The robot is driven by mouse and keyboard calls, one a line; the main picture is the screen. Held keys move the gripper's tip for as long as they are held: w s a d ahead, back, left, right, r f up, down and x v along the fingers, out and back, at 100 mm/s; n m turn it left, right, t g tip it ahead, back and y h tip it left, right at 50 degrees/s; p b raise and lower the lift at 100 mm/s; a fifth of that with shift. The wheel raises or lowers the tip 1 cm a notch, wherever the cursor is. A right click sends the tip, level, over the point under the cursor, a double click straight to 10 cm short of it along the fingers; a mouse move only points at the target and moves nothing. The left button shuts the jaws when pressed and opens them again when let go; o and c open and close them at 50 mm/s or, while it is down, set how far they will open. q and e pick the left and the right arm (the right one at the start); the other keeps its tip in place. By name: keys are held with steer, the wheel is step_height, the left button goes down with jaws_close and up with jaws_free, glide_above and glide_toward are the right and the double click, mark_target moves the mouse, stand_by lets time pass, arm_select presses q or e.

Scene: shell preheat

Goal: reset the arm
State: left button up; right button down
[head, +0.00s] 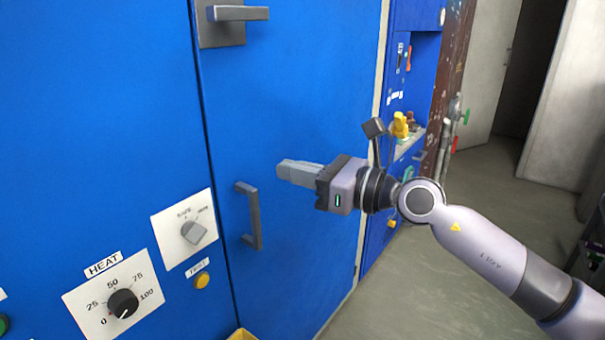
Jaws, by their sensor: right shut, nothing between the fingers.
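My right arm comes in from the lower right of the head view. Its gripper (299,173) points left in front of the blue cabinet door (290,90). The two grey fingers are together with nothing between them. The gripper is up and to the right of the dark door handle (252,215) and appears apart from it. My left gripper does not show.
A dark lever latch (240,14) is at the top. On the left panel are a HEAT dial (123,303), a grey selector switch (195,232) and a yellow button (202,281). Yellow items (400,125) stand on a shelf beyond. Grey floor (420,290) lies open at right.

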steer(key=s+d+f+n+t+h+p, duration=0.15)
steer(key=s+d+f+n+h, duration=0.35)
steer(key=f+n, duration=0.5)
steer(key=s+d+f+n+t+h, duration=0.3)
steer(key=s+d+f+n, duration=0.35)
steer(key=f+n, duration=0.45)
steer(key=s+d+f+n+t+h+p, duration=0.15)
steer(key=s+d+f+n+h, duration=0.25)
steer(key=d+f+n, duration=0.45)
steer(key=s+d+f+m+g+h, duration=0.2)
steer(key=s+f+m+g, duration=0.1)
steer(key=s+f, duration=0.6)
steer(key=shift+s+d+f+m, duration=0.2)
steer(key=shift+s+m, duration=0.35)
steer(key=shift+s, duration=0.45)
